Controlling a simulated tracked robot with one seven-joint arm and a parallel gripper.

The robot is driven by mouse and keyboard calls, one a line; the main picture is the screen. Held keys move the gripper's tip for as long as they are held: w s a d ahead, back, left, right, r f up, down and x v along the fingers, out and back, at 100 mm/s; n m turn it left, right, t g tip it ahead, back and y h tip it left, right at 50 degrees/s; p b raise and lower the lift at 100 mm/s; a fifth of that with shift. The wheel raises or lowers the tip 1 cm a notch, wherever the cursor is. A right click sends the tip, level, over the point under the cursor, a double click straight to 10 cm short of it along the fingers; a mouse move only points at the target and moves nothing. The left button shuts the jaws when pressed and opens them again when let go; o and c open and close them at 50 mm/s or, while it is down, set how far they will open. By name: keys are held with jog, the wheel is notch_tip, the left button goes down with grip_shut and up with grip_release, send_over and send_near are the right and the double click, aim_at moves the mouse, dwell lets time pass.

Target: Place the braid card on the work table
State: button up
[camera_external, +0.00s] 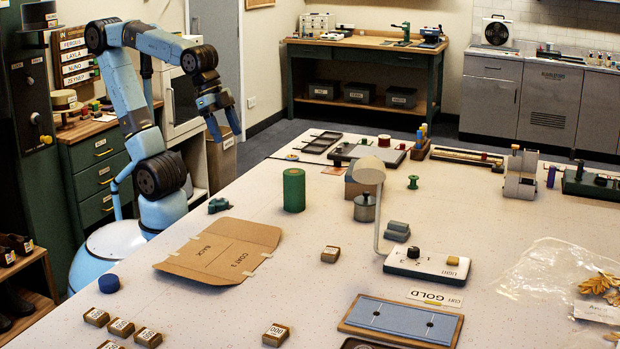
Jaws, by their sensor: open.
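The large pale work table (310,215) fills the middle and front of the view. I cannot pick out the braid card for sure. A small white card marked GOLD (435,297) lies on the table near a blue pad in a wooden frame. My gripper (226,136) hangs in the air at the left, beyond the table's far left edge. It points down, its fingers are apart, and nothing shows between them.
A brown card pattern (221,251) lies flat at the table's left. A green cylinder (294,190), a lamp (369,172) over a switch box (428,264), and a clear bag (555,275) take up other spots. Several small labelled blocks lie at the front left.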

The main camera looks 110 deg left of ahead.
jog(key=s+a+f+n, duration=0.3)
jog(key=s+a, duration=0.2)
jog(key=s, duration=0.1)
jog(key=shift+s+a+t+y, duration=0.3)
jog(key=shift+s+t, duration=0.05)
jog(key=shift+t, duration=0.05)
